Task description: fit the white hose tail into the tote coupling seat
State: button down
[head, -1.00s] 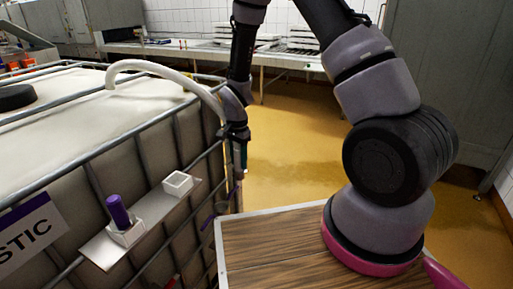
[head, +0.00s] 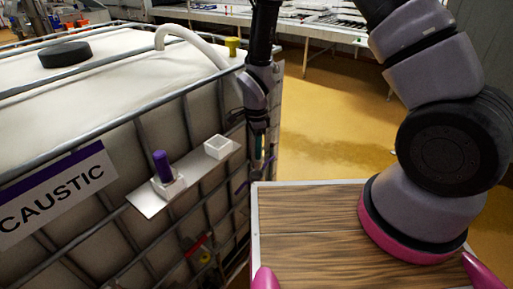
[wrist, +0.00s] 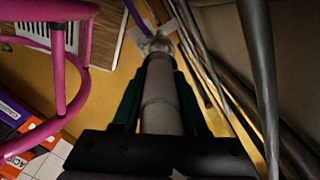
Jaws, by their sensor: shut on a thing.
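The white hose (head: 205,46) arches over the top edge of the caged tote (head: 80,89) and runs down behind my arm. My gripper (head: 261,160) points down beside the tote's near right corner. In the wrist view, my gripper (wrist: 158,95) is shut on the pale hose tail (wrist: 158,112), which lies between its dark green fingers. A shiny end (wrist: 158,45) shows beyond the fingertips. I cannot clearly make out the coupling seat, or whether the tail touches anything.
A plate on the tote side carries an empty white square holder (head: 222,147) and another with a purple cylinder (head: 160,163). A wood-topped surface (head: 305,235) lies close right of the tote. A pink tubular frame (wrist: 58,70) shows in the wrist view. Yellow floor beyond is clear.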

aim_at(256, 162)
jog(key=shift+f, duration=3.2)
jog(key=shift+c, duration=1.8)
grip_release()
notch_tip(256, 162, up, 11)
jog(key=shift+f, duration=0.1)
